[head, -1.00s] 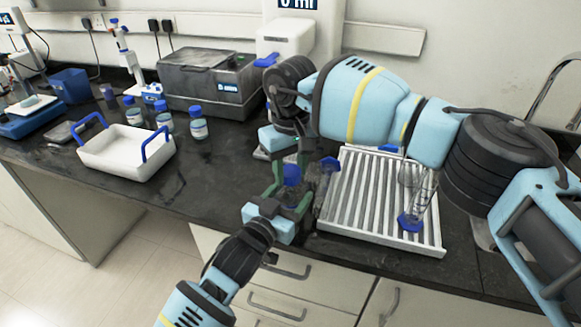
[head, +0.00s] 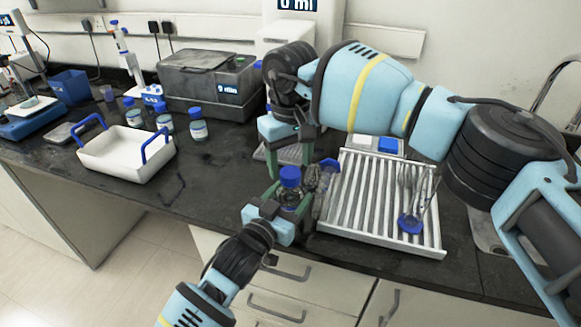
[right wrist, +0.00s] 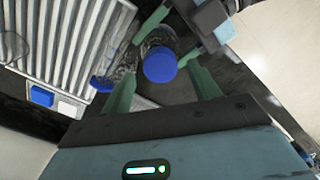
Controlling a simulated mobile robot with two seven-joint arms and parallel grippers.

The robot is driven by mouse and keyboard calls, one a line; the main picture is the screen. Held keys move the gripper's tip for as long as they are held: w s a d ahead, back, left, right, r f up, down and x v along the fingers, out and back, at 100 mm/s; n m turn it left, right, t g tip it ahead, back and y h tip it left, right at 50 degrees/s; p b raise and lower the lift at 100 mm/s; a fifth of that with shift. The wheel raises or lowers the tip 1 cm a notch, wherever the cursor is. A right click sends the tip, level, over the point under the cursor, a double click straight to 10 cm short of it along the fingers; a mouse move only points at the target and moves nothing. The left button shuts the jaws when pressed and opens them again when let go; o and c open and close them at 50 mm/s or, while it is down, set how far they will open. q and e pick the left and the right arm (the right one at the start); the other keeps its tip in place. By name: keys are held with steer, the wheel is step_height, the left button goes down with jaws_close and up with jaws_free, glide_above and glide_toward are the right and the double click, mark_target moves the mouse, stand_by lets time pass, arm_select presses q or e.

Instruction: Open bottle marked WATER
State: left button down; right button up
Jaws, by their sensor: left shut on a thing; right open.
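A clear bottle (head: 291,197) with a blue cap (head: 290,177) stands near the counter's front edge. My left gripper (head: 286,203) is shut on its body from the front. The cap sits at the bottle's top; I cannot tell how tight it is. My right gripper (head: 288,158) points down above the cap, open, its green fingers apart. In the right wrist view the cap (right wrist: 160,65) lies between and beyond these fingers, with the left gripper's fingers (right wrist: 172,33) around the bottle. No label on the held bottle can be read.
A ribbed drying rack (head: 375,205) with blue-based glassware (head: 411,222) is right of the bottle; another glass piece (head: 326,175) lies very close beside it. A white tray (head: 120,155) and several blue-capped bottles (head: 198,128) stand left. Counter between tray and grippers is clear.

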steer(key=shift+r, duration=0.95)
